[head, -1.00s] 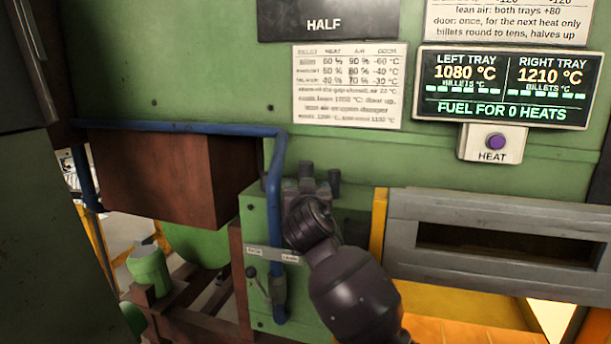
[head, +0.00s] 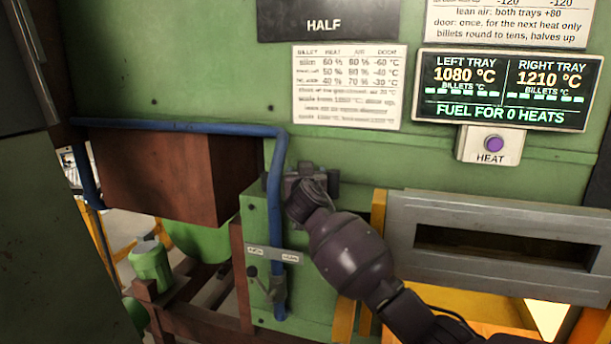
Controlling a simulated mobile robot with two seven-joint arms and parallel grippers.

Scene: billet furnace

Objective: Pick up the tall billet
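My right arm comes in from the lower right, and its dark gripper (head: 304,182) is at the top of the green box in the middle. My own wrist hides most of the gripper, so I cannot tell whether it is open or shut or holds anything. A short dark upright shape (head: 333,180) shows just right of the gripper; I cannot tell whether it is a billet. I cannot clearly make out the tall billet. My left gripper is not in view.
The green box (head: 262,225) has a small lever (head: 268,285) on its front. A blue pipe (head: 275,180) runs down in front of it. The display (head: 503,90) and purple HEAT button (head: 494,144) are above.

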